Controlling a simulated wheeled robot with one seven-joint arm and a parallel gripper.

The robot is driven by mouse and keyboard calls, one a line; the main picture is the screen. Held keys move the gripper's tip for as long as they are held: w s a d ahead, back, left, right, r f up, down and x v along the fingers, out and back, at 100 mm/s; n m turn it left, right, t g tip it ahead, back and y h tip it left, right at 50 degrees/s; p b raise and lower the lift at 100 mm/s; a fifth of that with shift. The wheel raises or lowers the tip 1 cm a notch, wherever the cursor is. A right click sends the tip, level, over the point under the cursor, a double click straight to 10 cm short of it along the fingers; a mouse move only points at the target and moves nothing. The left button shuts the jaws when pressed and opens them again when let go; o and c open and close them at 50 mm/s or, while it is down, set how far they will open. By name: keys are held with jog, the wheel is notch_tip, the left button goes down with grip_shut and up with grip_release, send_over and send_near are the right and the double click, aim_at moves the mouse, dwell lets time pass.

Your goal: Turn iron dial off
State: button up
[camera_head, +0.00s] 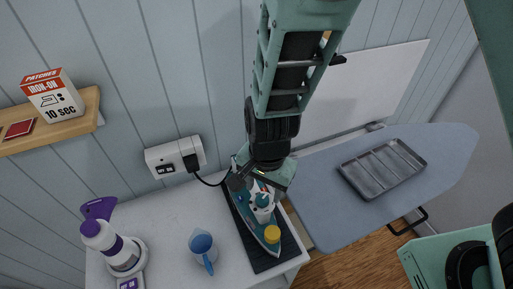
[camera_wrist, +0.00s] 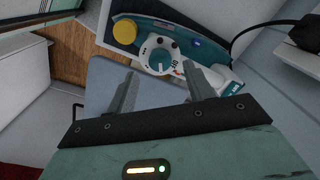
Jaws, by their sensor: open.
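The iron (camera_head: 262,208) is teal and white and lies on a dark mat (camera_head: 276,259) on the white counter, partly hidden under my gripper in the head view. In the wrist view the iron (camera_wrist: 205,28) lies at the top, with its round white and teal dial (camera_wrist: 159,56) and a yellow cap (camera_wrist: 125,32) beside it. My gripper (camera_wrist: 160,90) is open and empty. Its two fingers point toward the dial, one on each side below it; whether they touch the iron is unclear. In the head view my gripper (camera_head: 262,180) is above the iron.
A blue jug (camera_head: 203,250) and a purple-and-white bottle (camera_head: 110,243) stand left on the counter. A cord runs from the wall socket (camera_head: 173,157) toward the iron. The ironing board (camera_head: 440,150) with a metal tray (camera_head: 383,168) is at the right. A shelf (camera_head: 60,125) holds a box (camera_head: 53,95).

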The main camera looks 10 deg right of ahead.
aim_at(262, 198)
jog(key=shift+f, duration=1.75)
jog(key=c, duration=1)
jog(key=shift+n, duration=0.3)
jog(key=n, duration=0.5)
jog(key=shift+b, duration=0.3)
jog(key=n+b, duration=0.1)
jog(key=n, duration=0.5)
jog(key=shift+w, duration=0.1)
jog(key=shift+a+n, duration=0.1)
jog(key=shift+n, duration=0.2)
